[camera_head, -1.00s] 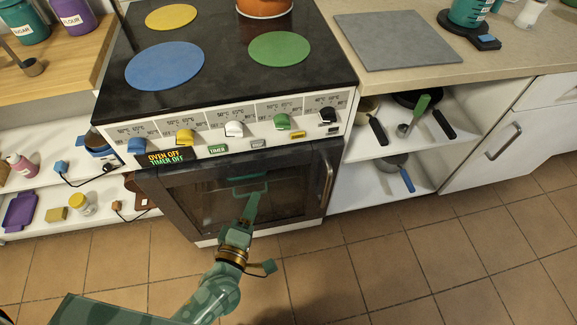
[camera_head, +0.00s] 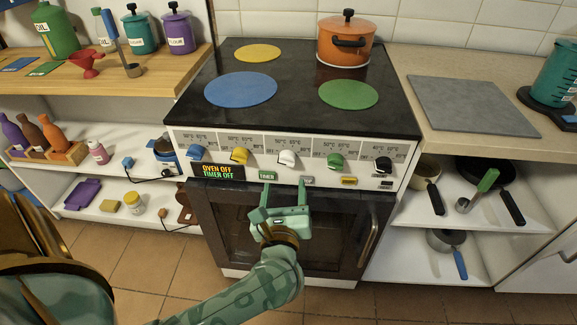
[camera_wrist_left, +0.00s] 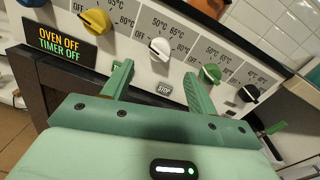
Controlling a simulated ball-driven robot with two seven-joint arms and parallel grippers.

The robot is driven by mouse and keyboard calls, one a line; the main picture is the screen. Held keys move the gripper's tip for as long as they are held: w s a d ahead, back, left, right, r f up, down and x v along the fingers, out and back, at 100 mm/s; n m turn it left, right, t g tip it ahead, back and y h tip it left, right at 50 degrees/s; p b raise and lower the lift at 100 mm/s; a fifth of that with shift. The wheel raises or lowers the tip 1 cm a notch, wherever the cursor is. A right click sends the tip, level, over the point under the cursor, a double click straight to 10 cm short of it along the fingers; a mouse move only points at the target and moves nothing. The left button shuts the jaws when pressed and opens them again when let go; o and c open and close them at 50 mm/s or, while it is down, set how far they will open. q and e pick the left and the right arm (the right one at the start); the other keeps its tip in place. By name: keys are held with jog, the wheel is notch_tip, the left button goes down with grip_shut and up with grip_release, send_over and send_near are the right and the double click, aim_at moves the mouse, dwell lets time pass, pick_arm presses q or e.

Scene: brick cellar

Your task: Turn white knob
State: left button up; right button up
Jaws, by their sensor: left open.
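The white knob (camera_head: 287,158) is the middle one in the row on the stove's front panel (camera_head: 311,151). In the left wrist view the white knob (camera_wrist_left: 160,48) shows just beyond and between my fingers. My left gripper (camera_head: 285,186) is open and empty, in front of the oven door's top, a little below the white knob and apart from it. In the left wrist view my left gripper (camera_wrist_left: 158,76) has its two green fingers spread, pointing at the panel. My right gripper is not in view.
Blue (camera_head: 196,152), yellow (camera_head: 239,155), green (camera_head: 335,161) and black (camera_head: 383,164) knobs flank the white one. The display (camera_head: 217,171) reads oven off, timer off. An orange pot (camera_head: 344,42) stands on the stove top. The oven handle (camera_head: 369,240) juts out at the right.

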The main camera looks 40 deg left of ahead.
aim_at(286, 163)
pick_arm(q)
jog(key=b+x, duration=0.1)
jog(key=x, duration=0.6)
jog(key=shift+w+a+f, duration=0.1)
jog(key=shift+w+a, duration=0.4)
jog(key=shift+w, duration=0.15)
jog(key=c, duration=1)
